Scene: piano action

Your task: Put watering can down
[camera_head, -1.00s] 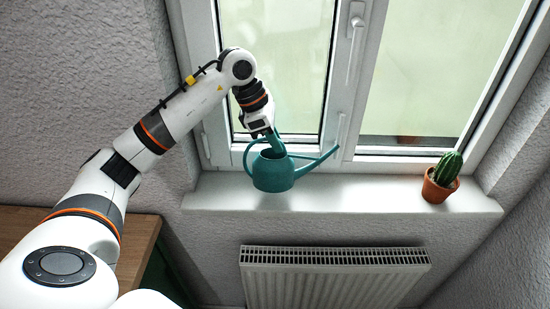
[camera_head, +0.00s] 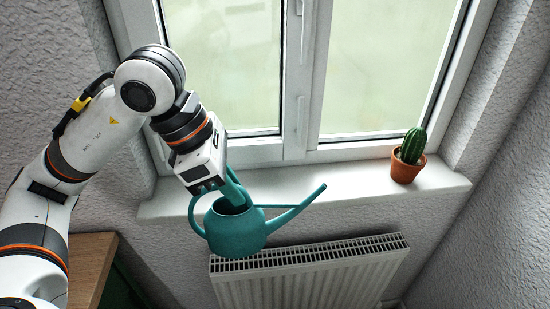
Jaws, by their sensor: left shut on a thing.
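A teal watering can (camera_head: 236,233) hangs in my left gripper (camera_head: 222,190), roughly upright with its spout pointing right. The gripper is shut on its upper part, and the fingertips are largely hidden by the can. In the picture the can overlaps the front edge of the white window sill (camera_head: 345,188) and the top left of the radiator. It looks held in front of the sill, nearer to me. My right gripper is not in view.
A cactus in a terracotta pot (camera_head: 407,167) stands at the right end of the sill. The sill between can and cactus is clear. A white radiator (camera_head: 310,275) is below. A wooden-topped cabinet (camera_head: 88,266) stands at lower left. The window (camera_head: 300,80) is behind.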

